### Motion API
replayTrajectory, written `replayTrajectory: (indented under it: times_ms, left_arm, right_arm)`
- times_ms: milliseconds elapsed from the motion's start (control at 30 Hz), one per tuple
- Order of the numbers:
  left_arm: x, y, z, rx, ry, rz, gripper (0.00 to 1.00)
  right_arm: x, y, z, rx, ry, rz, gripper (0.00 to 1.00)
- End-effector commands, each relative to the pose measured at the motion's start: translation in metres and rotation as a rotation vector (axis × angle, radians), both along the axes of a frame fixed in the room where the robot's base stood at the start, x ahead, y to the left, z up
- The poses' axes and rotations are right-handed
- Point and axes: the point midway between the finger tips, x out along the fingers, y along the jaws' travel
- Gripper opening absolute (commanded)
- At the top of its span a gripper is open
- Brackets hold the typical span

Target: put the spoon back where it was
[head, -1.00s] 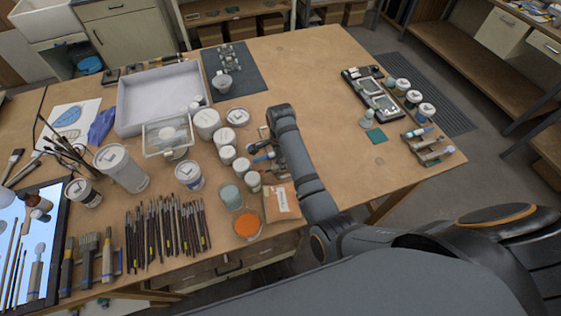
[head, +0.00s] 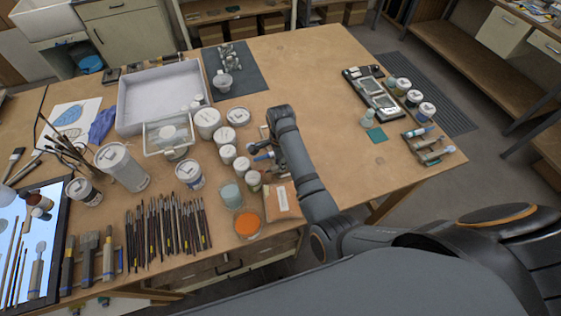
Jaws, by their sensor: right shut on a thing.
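My right gripper (head: 260,152) is low over the middle of the table, just right of a group of white-lidded jars. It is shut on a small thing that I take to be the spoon. The spoon is too small and too hidden by the fingers to make out clearly. A glass jar of orange powder (head: 247,222) and a paper packet (head: 282,202) are nearer to me, below the gripper. A jar with pale blue-green content (head: 231,196) stands beside them. My left gripper is not in view.
White-lidded jars (head: 207,122) crowd the space left of the gripper. A row of brushes (head: 165,228) lies at the front edge. A white tray (head: 130,105) is at the back left. The table (head: 320,90) is clear to the right, up to small trays (head: 372,92).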

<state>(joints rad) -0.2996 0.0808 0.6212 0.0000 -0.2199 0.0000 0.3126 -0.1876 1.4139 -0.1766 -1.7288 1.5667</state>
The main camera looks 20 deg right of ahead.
Motion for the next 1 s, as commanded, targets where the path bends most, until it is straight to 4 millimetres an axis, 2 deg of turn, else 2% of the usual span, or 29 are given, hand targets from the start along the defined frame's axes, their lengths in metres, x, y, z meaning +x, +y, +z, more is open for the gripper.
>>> replayTrajectory:
  times_ms: [133,167,333,833,1000]
  left_arm:
    - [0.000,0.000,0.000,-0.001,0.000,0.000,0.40]
    - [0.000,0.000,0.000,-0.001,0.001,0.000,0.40]
    - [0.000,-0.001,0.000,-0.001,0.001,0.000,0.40]
    - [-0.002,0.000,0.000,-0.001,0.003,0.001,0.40]
    - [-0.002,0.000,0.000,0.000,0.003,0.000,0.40]
  right_arm:
    - [0.000,0.000,-0.002,0.000,0.000,0.000,0.00]
    - [0.000,0.000,-0.001,0.000,-0.001,0.000,0.23]
    - [0.000,0.000,-0.001,0.000,0.000,0.000,0.46]
    - [0.000,0.000,-0.001,0.000,0.000,0.000,0.46]
    - [0.003,-0.002,0.013,0.000,-0.004,0.002,0.46]
